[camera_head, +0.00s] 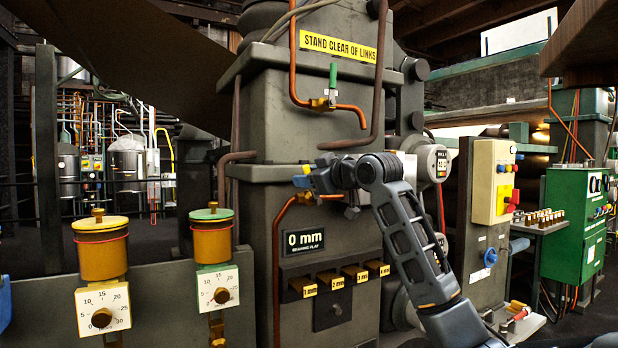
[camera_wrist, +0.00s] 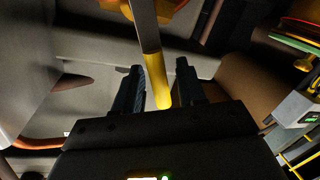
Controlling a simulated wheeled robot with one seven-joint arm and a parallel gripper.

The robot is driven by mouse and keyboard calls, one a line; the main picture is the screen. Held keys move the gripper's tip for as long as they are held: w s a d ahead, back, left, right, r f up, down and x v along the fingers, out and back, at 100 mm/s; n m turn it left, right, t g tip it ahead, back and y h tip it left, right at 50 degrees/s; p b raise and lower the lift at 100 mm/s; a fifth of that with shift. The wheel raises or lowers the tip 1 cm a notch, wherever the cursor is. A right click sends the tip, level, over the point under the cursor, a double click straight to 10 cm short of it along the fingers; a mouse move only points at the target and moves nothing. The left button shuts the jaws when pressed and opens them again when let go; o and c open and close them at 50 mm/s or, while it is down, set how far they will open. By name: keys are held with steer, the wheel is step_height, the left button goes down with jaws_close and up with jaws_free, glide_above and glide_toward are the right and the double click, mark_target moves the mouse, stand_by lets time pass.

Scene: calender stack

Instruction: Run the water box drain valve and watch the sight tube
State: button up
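My gripper (camera_head: 308,180) is at the copper pipe on the front of the grey machine column, beside a small brass valve (camera_head: 306,197). In the wrist view a metal lever with a yellow sleeve (camera_wrist: 157,80) reaches between my two dark fingers (camera_wrist: 160,88). The fingers stand apart on either side of it, with narrow gaps showing. The lever comes from an orange-yellow body at the top of that view. My gripper hides part of the valve in the head view. I cannot pick out a sight tube.
A green-handled valve (camera_head: 333,76) sits higher on the column. Below are a "0 mm" display (camera_head: 303,240) and several labelled slots. A control box (camera_head: 492,182) and a green cabinet (camera_head: 575,225) stand at right.

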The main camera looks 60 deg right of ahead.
steer(key=b+v, duration=0.1)
steer(key=v, duration=0.6)
steer(key=shift+s+a, duration=0.15)
steer(key=shift+s, duration=0.25)
